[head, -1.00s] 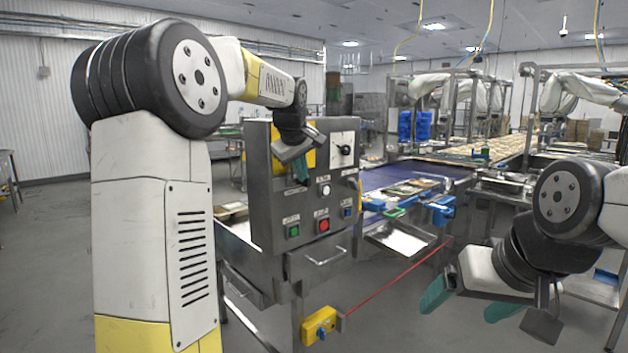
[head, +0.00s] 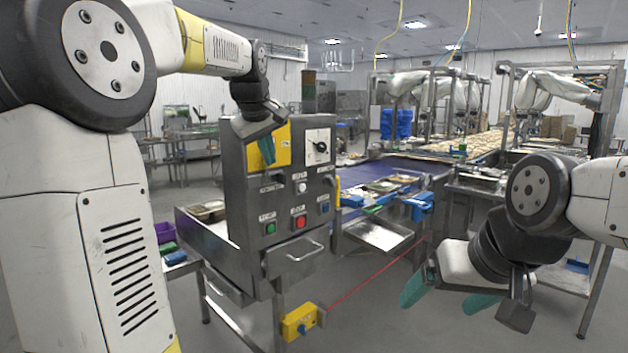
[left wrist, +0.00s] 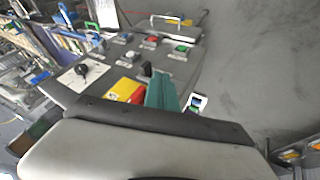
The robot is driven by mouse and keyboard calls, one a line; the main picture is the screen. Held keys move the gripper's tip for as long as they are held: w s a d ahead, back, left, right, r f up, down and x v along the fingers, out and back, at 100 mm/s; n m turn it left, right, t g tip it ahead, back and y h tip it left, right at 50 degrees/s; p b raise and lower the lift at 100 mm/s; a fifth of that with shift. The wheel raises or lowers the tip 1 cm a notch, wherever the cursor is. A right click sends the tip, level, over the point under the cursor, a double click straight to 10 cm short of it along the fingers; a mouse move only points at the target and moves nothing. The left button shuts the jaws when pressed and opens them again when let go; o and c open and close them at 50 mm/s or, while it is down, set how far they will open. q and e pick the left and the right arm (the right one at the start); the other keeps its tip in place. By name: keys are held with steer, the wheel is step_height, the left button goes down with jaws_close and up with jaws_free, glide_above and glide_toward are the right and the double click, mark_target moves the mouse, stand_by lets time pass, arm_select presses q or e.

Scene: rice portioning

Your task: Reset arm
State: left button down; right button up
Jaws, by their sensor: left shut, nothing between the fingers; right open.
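My left gripper (head: 265,150) hangs in front of the upper part of the metal control box (head: 262,200) in the head view. Its green fingers are together and empty. In the left wrist view the green fingers (left wrist: 161,92) show near the panel's yellow area, apart from the buttons; whether they touch the panel is unclear. My right gripper (head: 452,296) is at the lower right in the head view, with its green fingers apart and nothing between them, over the floor.
The panel has a green button (head: 270,228), a red button (head: 300,221) and a black knob (head: 320,147). A blue conveyor (head: 365,172) with trays lies behind it. A yellow box (head: 300,321) with a red cord (head: 375,275) is below. Grey floor is open at front right.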

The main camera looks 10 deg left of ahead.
arm_select(q)
steer(key=s+d+f+m, duration=0.1)
steer(key=s+f+m, duration=0.2)
steer(key=s, duration=0.6)
steer(key=s+d+f+m+h, duration=0.1)
steer(key=s+d+f+m, duration=0.1)
steer(key=s+f, duration=0.5)
steer(key=s+d+f+m+g+h, duration=0.1)
steer(key=s+f, duration=0.5)
steer(key=s, duration=0.7)
steer(key=d+m, duration=0.1)
steer(key=m, duration=0.1)
steer(key=shift+d+m, duration=0.2)
steer(key=shift+m, duration=0.2)
steer(key=shift+s, duration=0.1)
